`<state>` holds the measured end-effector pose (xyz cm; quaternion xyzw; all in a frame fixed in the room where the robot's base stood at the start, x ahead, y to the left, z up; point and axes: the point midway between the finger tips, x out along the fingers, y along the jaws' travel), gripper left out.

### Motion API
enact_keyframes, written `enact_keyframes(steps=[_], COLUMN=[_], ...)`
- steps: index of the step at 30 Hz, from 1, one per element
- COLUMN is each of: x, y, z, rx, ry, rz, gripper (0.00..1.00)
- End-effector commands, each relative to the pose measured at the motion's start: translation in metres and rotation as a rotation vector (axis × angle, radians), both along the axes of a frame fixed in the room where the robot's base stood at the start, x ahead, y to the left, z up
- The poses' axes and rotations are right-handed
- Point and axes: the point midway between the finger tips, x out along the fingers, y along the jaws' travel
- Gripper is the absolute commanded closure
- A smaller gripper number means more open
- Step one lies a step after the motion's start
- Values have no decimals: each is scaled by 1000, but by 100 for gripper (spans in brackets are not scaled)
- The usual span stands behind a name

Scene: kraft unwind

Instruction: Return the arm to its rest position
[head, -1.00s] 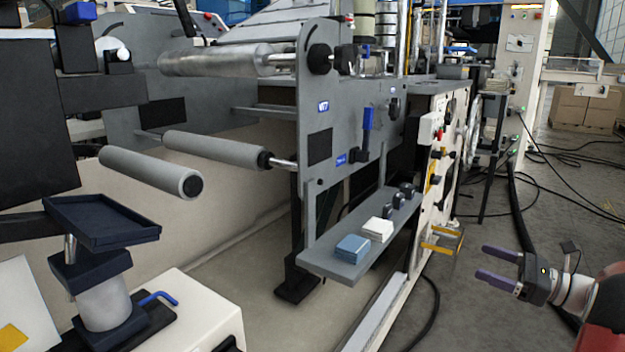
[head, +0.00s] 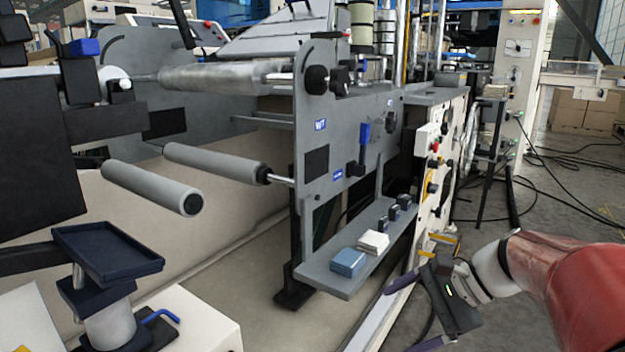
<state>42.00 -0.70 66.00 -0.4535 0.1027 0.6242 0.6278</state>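My gripper (head: 417,314) is at the lower right of the head view, at the end of my red and white arm. Its two purple-grey fingers are spread apart and point left, with nothing between them. It appears in front of the lower right part of the machine, below and right of the grey shelf (head: 338,283). I cannot tell whether the upper finger touches the pale rail behind it. My arm reaches in from the right edge, bent at a white joint.
The shelf holds a blue block (head: 347,263), a white block (head: 373,242) and small dark blocks (head: 395,212). A dark tray (head: 108,252) stands on a post at the lower left. A yellow bracket (head: 443,240) sticks out near my wrist. Cables lie on the floor at right.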

Motion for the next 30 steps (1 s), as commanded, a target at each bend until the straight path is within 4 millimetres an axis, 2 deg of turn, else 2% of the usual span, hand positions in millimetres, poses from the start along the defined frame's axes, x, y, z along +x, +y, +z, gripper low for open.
enact_keyframes(steps=[1,6,9,12,18,30], x=[-23,-84,-111,-128,-143,-144], y=[14,26,23,17,9,7], z=[8,8,10,12,15,15], rx=[-115,-494,-699,-867,-1055,-1080], ry=[-59,-272,-404,-522,-656,-672], rz=[88,391,569,721,891,914], gripper=[13,13,13,13,13,13])
